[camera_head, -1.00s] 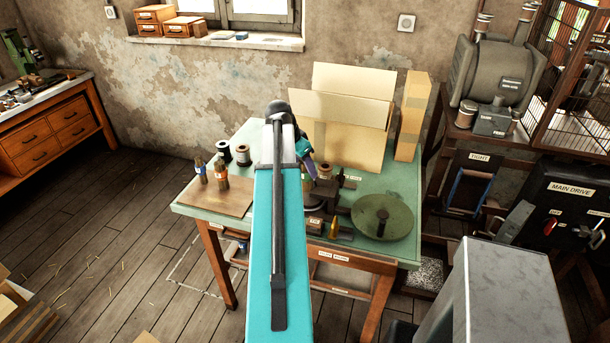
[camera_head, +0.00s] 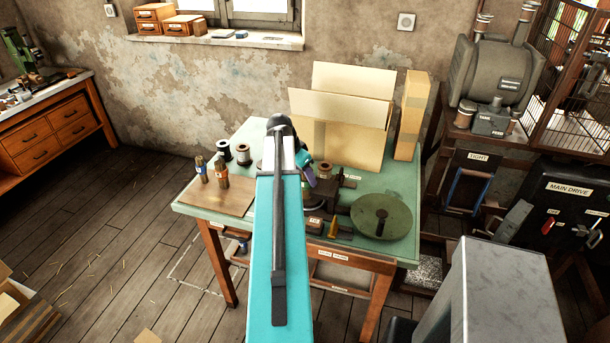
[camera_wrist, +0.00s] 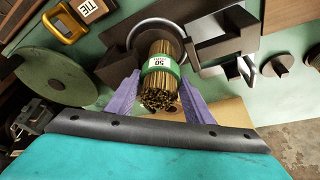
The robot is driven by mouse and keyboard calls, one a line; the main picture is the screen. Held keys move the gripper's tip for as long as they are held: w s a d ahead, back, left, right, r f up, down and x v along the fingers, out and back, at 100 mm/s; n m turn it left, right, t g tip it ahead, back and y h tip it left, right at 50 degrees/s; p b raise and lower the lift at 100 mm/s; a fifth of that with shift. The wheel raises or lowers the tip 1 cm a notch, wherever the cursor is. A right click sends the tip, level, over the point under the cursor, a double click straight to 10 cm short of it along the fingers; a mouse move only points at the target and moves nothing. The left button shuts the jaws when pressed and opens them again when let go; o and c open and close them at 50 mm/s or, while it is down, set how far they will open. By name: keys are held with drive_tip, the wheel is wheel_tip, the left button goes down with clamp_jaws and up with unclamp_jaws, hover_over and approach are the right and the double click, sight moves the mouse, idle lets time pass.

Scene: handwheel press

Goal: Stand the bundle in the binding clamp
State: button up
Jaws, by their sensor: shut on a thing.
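The bundle (camera_wrist: 160,85) is a sheaf of thin brass-coloured rods with a green band marked 50. In the wrist view, my gripper (camera_wrist: 159,97) is shut on it, a purple finger on each side, the rod ends facing the camera. Just beyond the bundle, a dark fixture with a pale metal ring (camera_wrist: 137,31) around a brown round part looks like the binding clamp. The bundle overlaps this part; I cannot tell whether it touches or enters it. In the head view my gripper (camera_head: 307,172) is over the green table, and my arm hides the bundle.
A round green plate (camera_head: 383,215) lies right on the table (camera_head: 262,132). Several small bottles and spools stand left, by a brown board (camera_head: 217,196). An open cardboard box (camera_head: 340,118) stands behind. A TIE-tagged yellow handle (camera_wrist: 72,27) is near the fixture.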

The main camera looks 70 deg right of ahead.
drive_tip(key=o, duration=1.1)
drive_tip(key=shift+r, duration=0.15)
drive_tip(key=shift+b+v, duration=1.55)
drive_tip(key=shift+v, duration=4.4)
